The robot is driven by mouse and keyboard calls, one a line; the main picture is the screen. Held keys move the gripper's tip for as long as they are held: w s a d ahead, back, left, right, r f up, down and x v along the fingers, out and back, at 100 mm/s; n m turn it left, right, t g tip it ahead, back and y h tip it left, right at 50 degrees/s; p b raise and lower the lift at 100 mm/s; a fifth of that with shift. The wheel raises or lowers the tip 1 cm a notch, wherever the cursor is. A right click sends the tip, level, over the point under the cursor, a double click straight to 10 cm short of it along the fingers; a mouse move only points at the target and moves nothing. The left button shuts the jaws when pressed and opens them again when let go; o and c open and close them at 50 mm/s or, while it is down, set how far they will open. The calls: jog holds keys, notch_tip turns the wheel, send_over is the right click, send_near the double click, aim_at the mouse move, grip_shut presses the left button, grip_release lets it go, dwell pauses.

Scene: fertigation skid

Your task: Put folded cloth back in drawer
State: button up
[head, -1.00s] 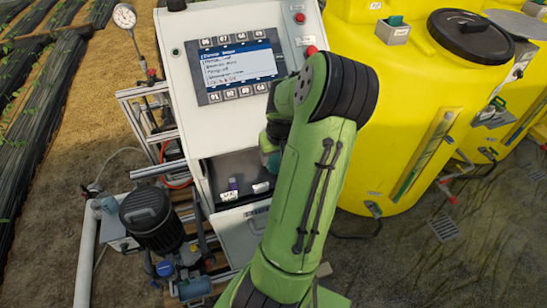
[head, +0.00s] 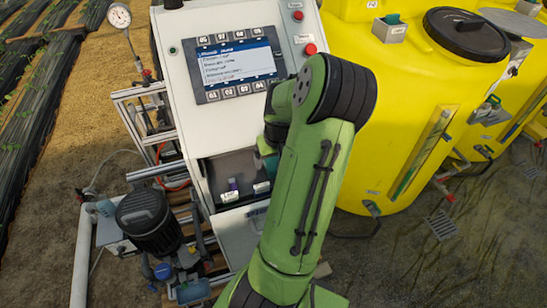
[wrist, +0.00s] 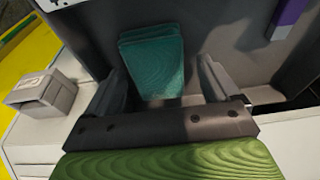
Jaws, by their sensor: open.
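The folded cloth (wrist: 155,62) is teal and stacked in layers in the wrist view. It lies against the dark interior of the open drawer (wrist: 228,30). My gripper (wrist: 163,70) has its two fingers apart, one on each side of the cloth, with a gap showing at each side.
A purple item (wrist: 288,18) is in the drawer at the upper right; small white items (head: 230,197) show there too. A grey box (wrist: 40,93) sits on the pale surface left of my gripper. Yellow tanks (head: 385,110) stand right, a black pump (head: 148,220) left.

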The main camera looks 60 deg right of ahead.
jog(key=v, duration=1.2)
jog(key=w+a+r+n+h, duration=0.1)
jog(key=w+a+r+n, duration=0.2)
jog(key=a, duration=0.7)
jog(key=w+a+r+n, duration=0.25)
jog(key=w+a, duration=0.25)
jog(key=a, duration=0.5)
jog(key=s+a+r+n+t+y, duration=0.1)
jog(key=s+a+t, duration=0.1)
jog(key=a, duration=0.5)
jog(key=s+a+r+n+t+y, duration=0.1)
jog(key=s+a+n, duration=0.1)
jog(key=s+a, duration=0.2)
jog(key=a, duration=0.3)
jog(key=shift+s+a+t+y+p, duration=0.2)
jog(key=shift+a+t+y+p, duration=0.05)
jog(key=shift+t+y+p, duration=0.15)
